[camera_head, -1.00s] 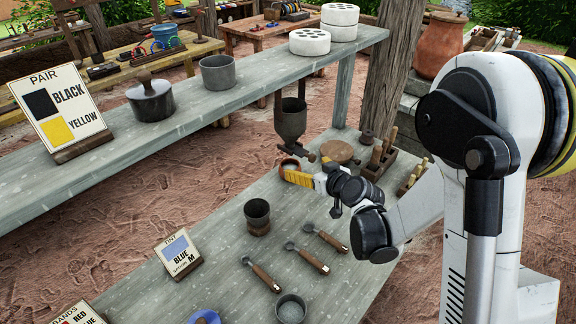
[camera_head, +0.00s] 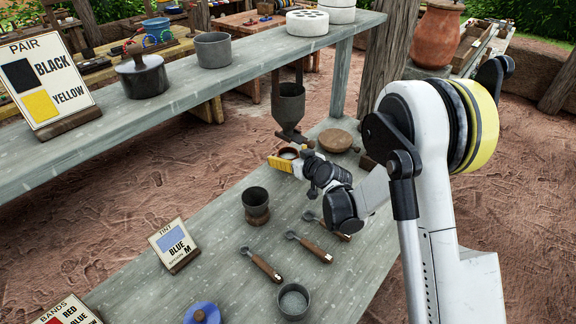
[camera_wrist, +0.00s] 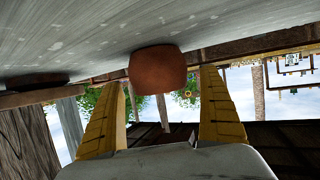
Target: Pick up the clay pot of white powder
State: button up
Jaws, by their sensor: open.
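The small brown clay pot (camera_head: 289,151) stands on the lower table below the hanging funnel, with pale powder at its mouth. In the wrist view the scene is upside down, and the reddish-brown pot (camera_wrist: 158,72) shows near the middle, its powder hidden. My gripper (camera_head: 284,156) is open at the pot, with a yellow finger on its near side and the other mostly hidden. In the wrist view my gripper (camera_wrist: 164,82) has its two yellow fingers wide apart, with the pot between their tips. Gaps show on both sides, and I see no contact.
A grey funnel (camera_head: 289,104) hangs just behind the pot. A round wooden board (camera_head: 335,140) lies to the right. A dark cup (camera_head: 256,204), scoops (camera_head: 261,264), a grey bowl (camera_head: 293,301) and a tint card (camera_head: 173,246) stand nearer. The raised shelf (camera_head: 180,90) runs behind.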

jog(key=shift+w+a+f, duration=0.15)
jog(key=shift+w+a, duration=0.05)
jog(key=shift+w, duration=0.1)
jog(key=c, duration=1.6)
jog(key=shift+o, duration=0.2)
jog(key=shift+s+d+r, duration=0.1)
jog(key=shift+r, duration=0.1)
